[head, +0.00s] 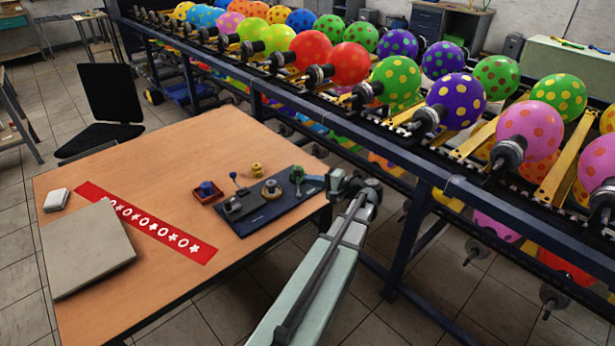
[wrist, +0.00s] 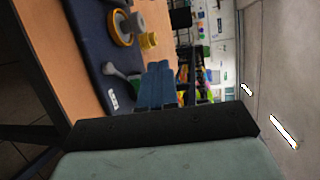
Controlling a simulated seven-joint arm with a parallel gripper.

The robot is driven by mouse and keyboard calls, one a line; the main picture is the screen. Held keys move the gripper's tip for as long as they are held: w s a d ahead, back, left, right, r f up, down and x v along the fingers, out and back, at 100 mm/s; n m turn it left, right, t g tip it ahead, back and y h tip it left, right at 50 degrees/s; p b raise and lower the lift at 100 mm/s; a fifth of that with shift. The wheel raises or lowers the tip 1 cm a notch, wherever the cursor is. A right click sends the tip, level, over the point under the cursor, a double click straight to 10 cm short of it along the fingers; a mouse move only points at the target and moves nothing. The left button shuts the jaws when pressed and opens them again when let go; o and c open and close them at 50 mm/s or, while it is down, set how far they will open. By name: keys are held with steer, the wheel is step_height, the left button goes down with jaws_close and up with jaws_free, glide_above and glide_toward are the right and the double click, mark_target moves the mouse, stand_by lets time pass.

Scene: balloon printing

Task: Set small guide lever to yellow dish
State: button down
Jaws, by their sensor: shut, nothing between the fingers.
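A dark blue board (head: 258,222) lies near the table's right edge. On it, a round yellow dish (head: 263,193) holds a grey piece; in the wrist view the dish shows as a yellow ring (wrist: 122,41). A green-topped lever (head: 297,175) stands near the board's right end. A small lever with a dark blue ball (head: 233,176) rises at its left; I cannot tell which is the small guide lever. My gripper (head: 329,182) is shut and empty beside the board's right end; its blue fingers (wrist: 157,66) show in the wrist view.
A small yellow spool-like piece (head: 256,170) and a red dish (head: 205,195) with a blue knob stand behind the board. A red printed strip (head: 150,226) and a grey plate (head: 85,250) lie left. The balloon rack (head: 330,130) stands close behind the table.

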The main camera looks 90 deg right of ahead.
steer(key=s+a+g+h, duration=0.1)
steer(key=s, duration=0.8)
steer(key=shift+a+f+g+h, duration=0.2)
steer(key=shift+a+g+h, duration=0.1)
glide_toward(298, 182)
steer(key=w+d+r, duration=0.1)
steer(key=w+d, duration=0.1)
steer(key=w, duration=0.1)
steer(key=w+d+r, duration=0.1)
steer(key=shift+w+d+r, duration=0.3)
